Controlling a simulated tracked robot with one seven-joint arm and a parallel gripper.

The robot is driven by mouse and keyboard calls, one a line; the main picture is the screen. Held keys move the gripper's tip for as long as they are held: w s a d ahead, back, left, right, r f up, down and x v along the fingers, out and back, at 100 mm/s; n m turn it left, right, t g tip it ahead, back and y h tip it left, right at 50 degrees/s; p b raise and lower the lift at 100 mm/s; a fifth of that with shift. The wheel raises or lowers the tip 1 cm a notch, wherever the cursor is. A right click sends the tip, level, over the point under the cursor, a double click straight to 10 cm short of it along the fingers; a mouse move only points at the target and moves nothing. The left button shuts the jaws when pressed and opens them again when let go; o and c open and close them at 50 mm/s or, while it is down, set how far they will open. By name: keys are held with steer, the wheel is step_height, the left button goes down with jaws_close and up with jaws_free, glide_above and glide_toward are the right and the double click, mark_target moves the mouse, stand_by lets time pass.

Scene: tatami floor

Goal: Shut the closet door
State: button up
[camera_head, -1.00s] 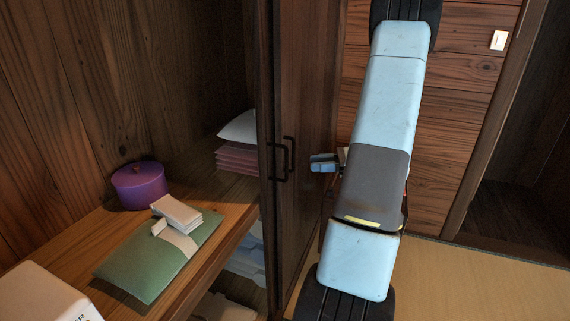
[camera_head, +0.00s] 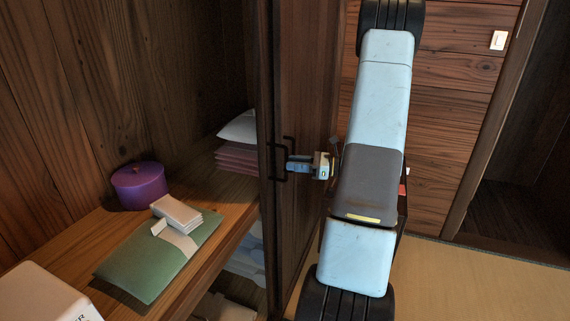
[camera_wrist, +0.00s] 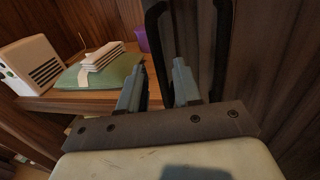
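The closet door (camera_head: 308,95) is a dark wooden panel standing open in the middle of the head view. It has dark bar handles (camera_head: 293,150) near its edge. The closet's inside shows on the left. My gripper (camera_head: 290,165) is at the handles, pointing left. In the wrist view my gripper (camera_wrist: 158,72) has its two fingers apart. One dark handle bar (camera_wrist: 154,35) runs down between the fingers. A second bar (camera_wrist: 223,45) stands to the right of the right finger. I cannot tell whether a finger touches a bar.
The closet shelf (camera_head: 190,262) holds a purple round box (camera_head: 139,186), a green folder (camera_head: 150,263), a white box (camera_head: 40,295) and folded cloths (camera_head: 238,158). Tatami floor (camera_head: 460,285) is free at the lower right. A dark doorway (camera_head: 530,170) is at the right.

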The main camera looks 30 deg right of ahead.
mark_target(286, 178)
steer(key=shift+x, duration=1.6)
steer(key=shift+c, duration=0.3)
jaws_close()
